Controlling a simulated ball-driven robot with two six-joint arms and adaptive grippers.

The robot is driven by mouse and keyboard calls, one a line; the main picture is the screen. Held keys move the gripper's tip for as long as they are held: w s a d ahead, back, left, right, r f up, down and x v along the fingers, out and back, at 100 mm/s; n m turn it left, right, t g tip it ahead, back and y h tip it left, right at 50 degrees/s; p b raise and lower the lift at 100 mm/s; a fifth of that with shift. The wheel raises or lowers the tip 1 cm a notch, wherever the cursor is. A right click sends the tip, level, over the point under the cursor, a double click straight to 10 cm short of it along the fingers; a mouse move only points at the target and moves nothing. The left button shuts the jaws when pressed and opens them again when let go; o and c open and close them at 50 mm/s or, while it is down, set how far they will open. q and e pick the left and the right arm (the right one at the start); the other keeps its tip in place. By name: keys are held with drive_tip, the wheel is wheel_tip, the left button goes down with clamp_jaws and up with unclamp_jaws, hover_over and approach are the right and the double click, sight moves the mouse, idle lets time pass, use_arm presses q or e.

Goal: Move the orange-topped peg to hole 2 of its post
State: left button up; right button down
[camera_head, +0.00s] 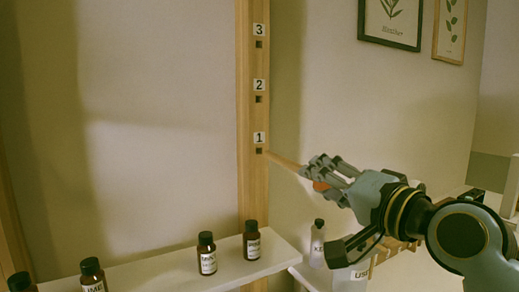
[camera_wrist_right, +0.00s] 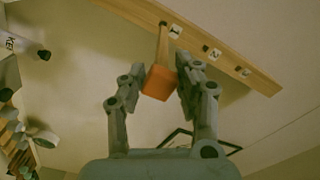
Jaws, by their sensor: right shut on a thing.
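The peg is a pale wooden rod (camera_head: 285,162) with an orange top (camera_head: 320,186). My right gripper (camera_head: 318,174) is shut on the orange top, which also shows between the two fingers in the right wrist view (camera_wrist_right: 158,83). The rod points away from the gripper to the wooden post (camera_head: 252,190), its tip close to hole 1 (camera_head: 259,151). The dark square of hole 1 shows beside the tip; I cannot tell whether the tip touches the post. Hole 2 (camera_head: 259,99) is above and looks empty. My left gripper is not in view.
Hole 3 (camera_head: 259,44) is higher on the post. A white shelf (camera_head: 275,262) below carries several brown bottles, one (camera_head: 251,240) near the post's foot. A white bottle (camera_head: 318,240) stands below my right gripper.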

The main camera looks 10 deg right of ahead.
drive_tip(key=n, duration=0.3)
drive_tip(key=shift+s+a+f, duration=0.1)
drive_tip(key=shift+s+f, duration=0.05)
drive_tip(key=shift+f, duration=0.1)
drive_tip(key=s+r+n, duration=0.1)
drive_tip(key=r+n, duration=0.5)
drive_tip(key=n, duration=0.1)
drive_tip(key=s+d+r+n+h+p, duration=0.1)
drive_tip(key=s+r+n, duration=0.1)
drive_tip(key=r+n, duration=0.5)
drive_tip(key=shift+s+d, duration=0.25)
drive_tip(key=shift+d, duration=0.05)
drive_tip(key=shift+p+x, duration=0.45)
drive_tip(key=shift+x, duration=2.5)
drive_tip(key=shift+a+r+m+p, duration=0.1)
drive_tip(key=shift+a+m+p, duration=0.15)
drive_tip(key=shift+p, duration=0.35)
